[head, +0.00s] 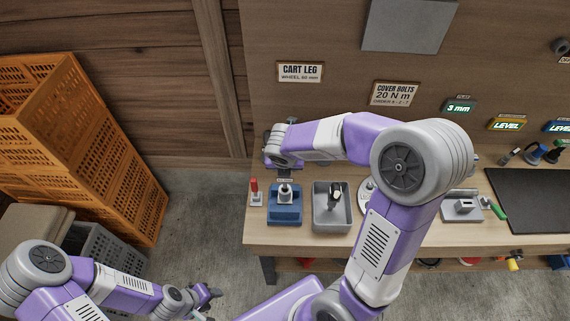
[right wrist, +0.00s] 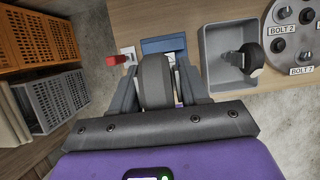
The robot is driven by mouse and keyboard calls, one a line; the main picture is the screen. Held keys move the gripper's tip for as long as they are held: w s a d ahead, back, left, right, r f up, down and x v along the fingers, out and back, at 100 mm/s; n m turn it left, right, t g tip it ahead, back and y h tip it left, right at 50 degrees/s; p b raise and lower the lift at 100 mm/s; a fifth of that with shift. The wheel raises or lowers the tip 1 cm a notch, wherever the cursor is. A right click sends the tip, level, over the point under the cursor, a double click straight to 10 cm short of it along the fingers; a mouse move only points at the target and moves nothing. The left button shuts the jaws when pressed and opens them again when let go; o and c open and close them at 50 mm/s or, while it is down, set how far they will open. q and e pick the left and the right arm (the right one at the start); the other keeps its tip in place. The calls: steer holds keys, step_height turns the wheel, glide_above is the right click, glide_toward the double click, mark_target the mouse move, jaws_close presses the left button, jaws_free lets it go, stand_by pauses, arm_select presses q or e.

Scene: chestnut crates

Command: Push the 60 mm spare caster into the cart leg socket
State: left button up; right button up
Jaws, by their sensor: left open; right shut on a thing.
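My right gripper (right wrist: 158,88) is shut on a dark-wheeled caster (right wrist: 156,78), which sits between its fingers in the right wrist view. In the head view my right forearm reaches left across the bench, and its wrist hides the gripper's hold. A CART LEG sign (head: 300,72) is on the back panel above that wrist. A blue stand (head: 285,215) with a grey upright piece is just below the wrist; the stand also shows beyond the held wheel (right wrist: 163,45). My left gripper (head: 208,294) is open and empty, low and away from the bench.
A grey tray (head: 320,222) holds another dark-wheeled caster (head: 335,194). A red-topped piece (head: 254,186) stands left of the blue stand. Orange crates (head: 100,150) and a grey crate (head: 112,248) are stacked at left. A dark mat (head: 530,200) lies at right.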

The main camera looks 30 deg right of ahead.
stand_by(0.4)
steer(key=shift+f+b, duration=2.2)
steer(key=shift+f, duration=0.55)
steer(key=o, duration=1.4)
steer(key=shift+c, duration=0.2)
steer(key=p+v, duration=0.2)
steer(key=v, duration=0.5)
steer(key=shift+r, duration=0.25)
steer(key=shift+a, duration=0.1)
